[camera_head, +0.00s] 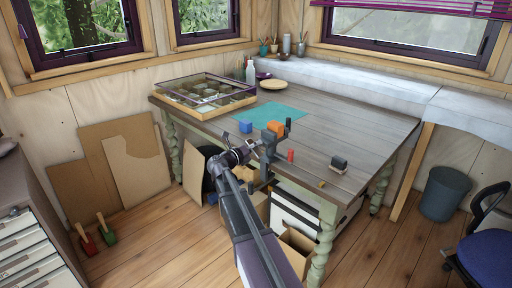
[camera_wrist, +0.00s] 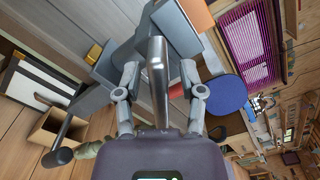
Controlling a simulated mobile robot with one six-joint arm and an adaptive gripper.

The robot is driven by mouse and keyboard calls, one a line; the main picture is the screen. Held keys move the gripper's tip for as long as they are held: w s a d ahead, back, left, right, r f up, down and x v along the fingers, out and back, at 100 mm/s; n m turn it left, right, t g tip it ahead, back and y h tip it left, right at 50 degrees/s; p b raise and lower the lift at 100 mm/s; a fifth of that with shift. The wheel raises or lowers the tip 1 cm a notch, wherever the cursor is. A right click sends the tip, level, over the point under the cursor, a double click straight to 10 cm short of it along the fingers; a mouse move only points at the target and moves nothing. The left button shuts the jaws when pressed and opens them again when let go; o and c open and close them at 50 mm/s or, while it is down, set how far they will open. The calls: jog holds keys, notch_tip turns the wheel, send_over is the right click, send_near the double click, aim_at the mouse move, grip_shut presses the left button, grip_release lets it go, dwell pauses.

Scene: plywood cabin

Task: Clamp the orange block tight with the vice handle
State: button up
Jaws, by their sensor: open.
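The grey vice (camera_head: 270,160) is mounted at the table's front edge, and its body (camera_wrist: 122,55) also shows in the wrist view. The orange block (camera_head: 276,127) is at the top of the vice; part of it (camera_wrist: 196,12) shows at the top of the wrist view. My gripper (camera_head: 254,146) is at the near side of the vice. In the wrist view my gripper (camera_wrist: 159,78) is open, with a finger on each side of a shiny grey bar (camera_wrist: 157,70), which looks like the vice handle. I cannot tell whether the fingers touch it.
A glass-topped case (camera_head: 205,94) stands at the back left. An open cardboard box (camera_head: 297,250) is below the table. The table's right side is mostly clear.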

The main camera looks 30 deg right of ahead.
grip_shut()
jog(key=shift+m, duration=0.4)
